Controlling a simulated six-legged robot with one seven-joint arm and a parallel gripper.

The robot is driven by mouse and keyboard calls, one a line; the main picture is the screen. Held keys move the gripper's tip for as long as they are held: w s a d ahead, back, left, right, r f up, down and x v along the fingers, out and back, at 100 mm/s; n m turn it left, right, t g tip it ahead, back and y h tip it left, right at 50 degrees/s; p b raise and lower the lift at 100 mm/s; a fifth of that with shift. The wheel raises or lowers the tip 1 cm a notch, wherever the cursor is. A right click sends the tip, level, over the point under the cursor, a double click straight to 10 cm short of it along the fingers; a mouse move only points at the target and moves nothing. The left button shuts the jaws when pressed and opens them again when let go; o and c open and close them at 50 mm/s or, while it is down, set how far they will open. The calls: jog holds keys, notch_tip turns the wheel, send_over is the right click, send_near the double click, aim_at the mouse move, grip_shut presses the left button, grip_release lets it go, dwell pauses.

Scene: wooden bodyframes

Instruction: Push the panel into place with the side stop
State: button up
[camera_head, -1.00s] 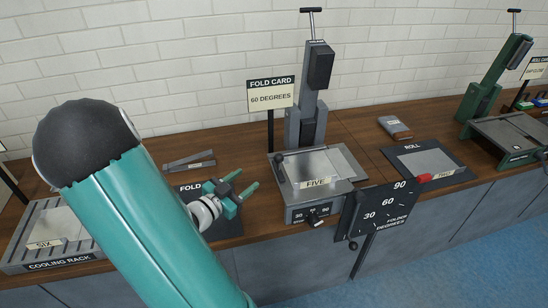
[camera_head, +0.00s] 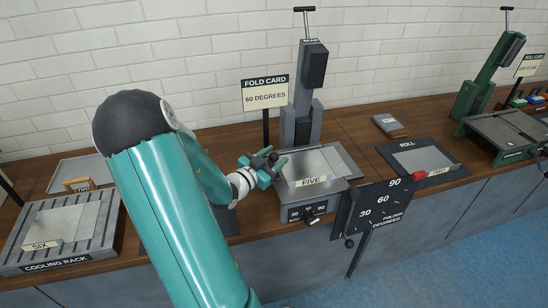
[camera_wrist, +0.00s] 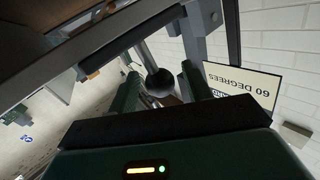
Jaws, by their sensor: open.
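The grey metal panel with the label FIVE (camera_head: 326,162) lies flat on the bed of the folder (camera_head: 352,172). In the head view my gripper (camera_head: 266,160) is at the left edge of the folder bed, beside the panel. In the wrist view a black ball knob (camera_wrist: 159,82), seemingly that of the side stop, sits between the two green fingers of my gripper (camera_wrist: 161,88). The fingers are apart and I see no grip on the knob. The rest of the side stop is mostly hidden behind my gripper. I cannot tell whether the stop touches the panel.
A sign reading FOLD CARD 60 DEGREES (camera_head: 265,94) stands behind the folder. A degrees plate (camera_head: 378,210) hangs at its front right. A cooling rack (camera_head: 20,258) with panel SIX is at left. The ROLL mat (camera_head: 450,174) and a green machine (camera_head: 493,80) are at right.

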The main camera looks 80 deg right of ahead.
jog(key=shift+d, duration=0.1)
grip_shut()
jog(key=shift+s+d, duration=0.45)
jog(key=shift+s, duration=0.4)
jog(key=shift+s+d, duration=0.45)
jog(key=shift+s, duration=0.4)
grip_release()
jog(key=shift+s+d, duration=0.1)
jog(key=shift+d, duration=0.05)
jog(key=v, duration=1.4)
